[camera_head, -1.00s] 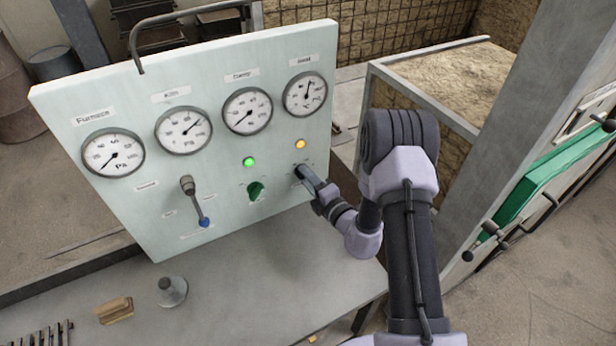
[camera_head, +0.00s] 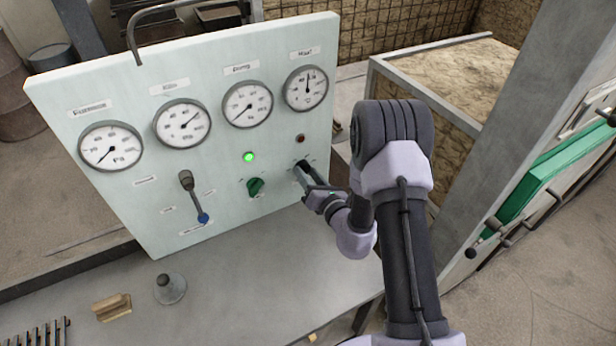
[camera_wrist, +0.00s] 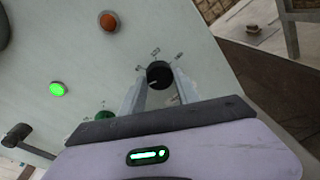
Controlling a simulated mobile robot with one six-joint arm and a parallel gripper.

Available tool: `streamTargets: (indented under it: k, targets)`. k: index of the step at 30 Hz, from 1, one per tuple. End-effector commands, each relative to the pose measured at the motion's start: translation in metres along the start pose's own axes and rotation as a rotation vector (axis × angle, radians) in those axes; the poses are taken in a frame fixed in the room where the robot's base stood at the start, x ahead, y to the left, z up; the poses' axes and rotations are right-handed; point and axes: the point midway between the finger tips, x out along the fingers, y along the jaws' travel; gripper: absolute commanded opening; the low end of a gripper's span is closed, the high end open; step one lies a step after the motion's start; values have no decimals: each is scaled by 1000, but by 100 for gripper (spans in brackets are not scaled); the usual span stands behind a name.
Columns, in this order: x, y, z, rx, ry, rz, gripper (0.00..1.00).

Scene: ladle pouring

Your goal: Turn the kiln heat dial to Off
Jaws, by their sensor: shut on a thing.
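The pale green control panel (camera_head: 110,215) stands upright on the bench. A black dial (camera_wrist: 160,74) sits at its lower right, below a small lamp (camera_head: 300,138) that is dark reddish and unlit. My gripper (camera_head: 303,172) reaches the panel from the right and is shut on this black dial. In the wrist view, its two fingers flank the dial (camera_wrist: 158,88). Small marks surround the dial, too small to read. In the head view the fingers mostly hide it.
A green dial (camera_head: 255,187) sits left of my gripper under a lit green lamp (camera_head: 249,157). Several gauges line the top.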

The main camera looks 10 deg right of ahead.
Motion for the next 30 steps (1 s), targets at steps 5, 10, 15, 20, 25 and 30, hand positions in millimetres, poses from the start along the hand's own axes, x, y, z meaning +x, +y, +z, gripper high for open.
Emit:
streamTargets:
  k: [5, 10, 15, 20, 25, 30]
  targets:
    - [0, -1, -2, -123, -8, -10, 0]
    - [0, 0, -2, -214, -15, -17, 0]
    - [0, 0, -1, -273, -19, -21, 0]
    - [0, 0, -1, -301, -21, -24, 0]
    - [0, 0, -1, -312, -21, -25, 0]
    - [0, 0, -1, -312, -21, -25, 0]
